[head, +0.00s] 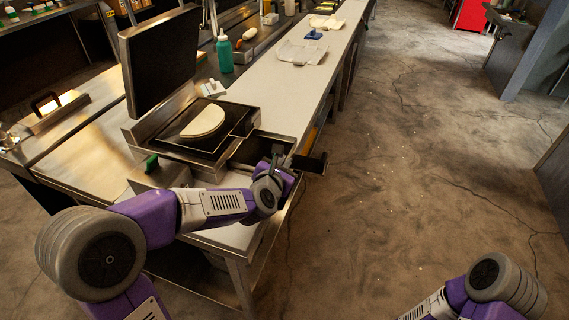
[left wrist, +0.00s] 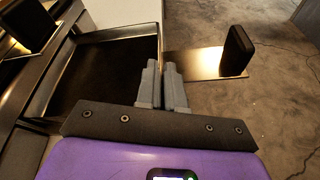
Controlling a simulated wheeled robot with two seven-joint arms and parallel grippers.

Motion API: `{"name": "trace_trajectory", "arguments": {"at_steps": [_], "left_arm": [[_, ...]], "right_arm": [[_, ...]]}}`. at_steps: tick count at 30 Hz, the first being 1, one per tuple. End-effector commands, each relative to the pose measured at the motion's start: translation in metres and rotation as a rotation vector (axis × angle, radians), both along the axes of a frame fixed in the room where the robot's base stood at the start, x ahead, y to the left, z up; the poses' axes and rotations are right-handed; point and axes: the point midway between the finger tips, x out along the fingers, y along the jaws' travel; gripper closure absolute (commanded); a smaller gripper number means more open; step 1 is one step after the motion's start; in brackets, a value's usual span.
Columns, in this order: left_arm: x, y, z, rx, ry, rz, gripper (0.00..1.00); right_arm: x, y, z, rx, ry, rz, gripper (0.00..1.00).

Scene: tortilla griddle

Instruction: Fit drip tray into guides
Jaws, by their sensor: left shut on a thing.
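The drip tray (head: 247,153) is a shallow, dark-bottomed metal tray beside the griddle (head: 168,138), at its right side. A metal plate with a black handle (head: 318,163) juts out from the tray's right side over the counter's edge. In the left wrist view the tray (left wrist: 100,75) lies left of the fingers, and the black handle (left wrist: 238,52) stands to the right. My left gripper (head: 278,160) is shut on the tray's right wall; its fingers (left wrist: 162,82) stand close together there. The guides are hidden, so I cannot tell how the tray sits in them. My right gripper is out of view.
A folded tortilla (head: 203,121) lies on the griddle under its raised lid (head: 160,55). A green bottle (head: 224,52) and a clear tray (head: 302,51) stand farther back. The long counter (head: 290,85) is mostly clear. Open floor lies to the right.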

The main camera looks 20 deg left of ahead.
Motion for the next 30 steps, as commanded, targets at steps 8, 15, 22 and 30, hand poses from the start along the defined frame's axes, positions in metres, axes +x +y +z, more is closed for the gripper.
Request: {"name": "trace_trajectory", "arguments": {"at_steps": [8,15,22,30], "left_arm": [[0.0005,0.0021,0.0018,0.001,-0.004,0.0,1.0],[0.0005,0.0073,0.0016,0.001,-0.004,0.0,1.0],[0.0005,0.0079,0.0016,0.002,-0.004,0.0,1.0],[0.0006,0.0096,0.0016,0.001,-0.004,0.0,1.0]], "right_arm": [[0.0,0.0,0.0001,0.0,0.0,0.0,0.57],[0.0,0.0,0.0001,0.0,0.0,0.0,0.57],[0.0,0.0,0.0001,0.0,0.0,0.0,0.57],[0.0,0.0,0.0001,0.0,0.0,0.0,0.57]]}}
